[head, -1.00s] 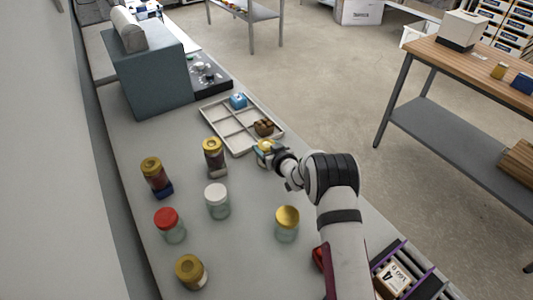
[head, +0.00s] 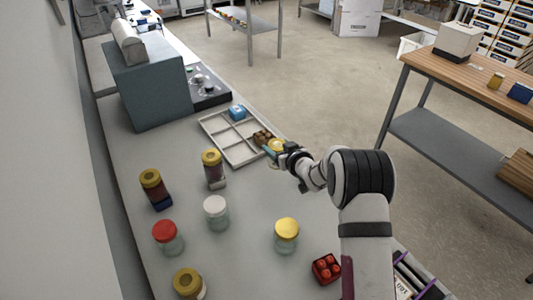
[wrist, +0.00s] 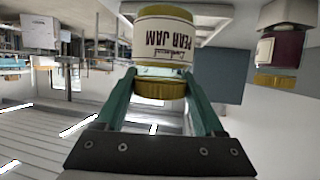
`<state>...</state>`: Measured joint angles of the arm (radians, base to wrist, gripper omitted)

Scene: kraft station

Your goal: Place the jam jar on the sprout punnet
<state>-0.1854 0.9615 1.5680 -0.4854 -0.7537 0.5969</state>
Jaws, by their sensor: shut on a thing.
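My gripper (head: 282,150) is shut on the lid of a jam jar with a gold lid (head: 276,143). In the wrist view, the jar (wrist: 165,38) has a cream label reading "PEAR JAM", and the teal fingers (wrist: 160,98) grip its lid. The picture there is upside down. I cannot tell whether this is the sprout punnet; no clearly green punnet shows.
The pale sectioned tray (head: 222,142) also holds a blue item (head: 237,112). A red punnet (head: 326,268) is nearer. A grey box (head: 150,90) stands behind.

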